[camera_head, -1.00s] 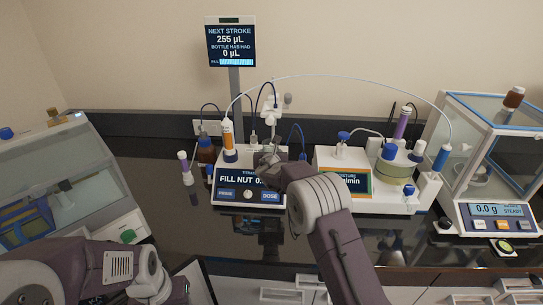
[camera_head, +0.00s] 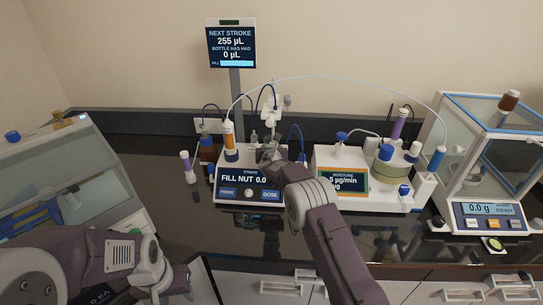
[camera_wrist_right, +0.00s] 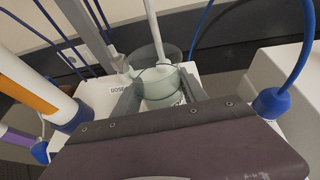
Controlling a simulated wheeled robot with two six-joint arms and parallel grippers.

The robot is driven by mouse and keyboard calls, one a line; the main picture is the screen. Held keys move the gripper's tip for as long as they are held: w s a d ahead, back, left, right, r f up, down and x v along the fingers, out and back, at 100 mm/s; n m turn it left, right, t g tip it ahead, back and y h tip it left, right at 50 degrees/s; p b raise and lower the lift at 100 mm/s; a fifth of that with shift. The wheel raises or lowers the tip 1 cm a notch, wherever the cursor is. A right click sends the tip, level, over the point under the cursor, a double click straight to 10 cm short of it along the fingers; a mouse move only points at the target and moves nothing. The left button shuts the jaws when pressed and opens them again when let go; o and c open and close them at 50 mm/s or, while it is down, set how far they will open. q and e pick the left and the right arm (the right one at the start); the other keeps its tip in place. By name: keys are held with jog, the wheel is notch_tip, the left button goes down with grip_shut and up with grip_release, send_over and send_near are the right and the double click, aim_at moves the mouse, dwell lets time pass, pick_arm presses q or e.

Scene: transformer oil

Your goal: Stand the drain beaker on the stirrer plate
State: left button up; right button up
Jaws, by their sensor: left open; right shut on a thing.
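The drain beaker (camera_wrist_right: 155,78) is a clear glass cup with a pale bottom or contents, in the right wrist view. A white rod or tube reaches down into its mouth. My right gripper (camera_wrist_right: 160,100) is shut on the beaker, with a grey finger at each side. In the head view my right gripper (camera_head: 270,156) is at the back of the white dosing unit (camera_head: 228,185), where the beaker is hard to make out. I cannot tell for certain which surface is the stirrer plate. My left gripper (camera_head: 182,280) is low at the left, away from the beaker, its fingers barely discernible.
Close around the beaker are an orange-banded tube (camera_wrist_right: 30,90), blue hoses and a blue fitting (camera_wrist_right: 272,103). A moisture unit (camera_head: 343,180) stands to the right, then a glass-walled balance (camera_head: 490,215).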

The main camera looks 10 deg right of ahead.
jog(key=shift+f+b, duration=0.6)
jog(key=shift+b, duration=0.15)
jog(key=o, duration=1.5)
jog(key=o, duration=0.3)
jog(key=b+v, duration=0.3)
jog(key=shift+s+f, duration=0.1)
jog(key=shift+f, duration=0.05)
jog(key=b+v, duration=0.2)
jog(key=v, duration=0.4)
jog(key=shift+r, duration=0.2)
jog(key=shift+d, duration=0.15)
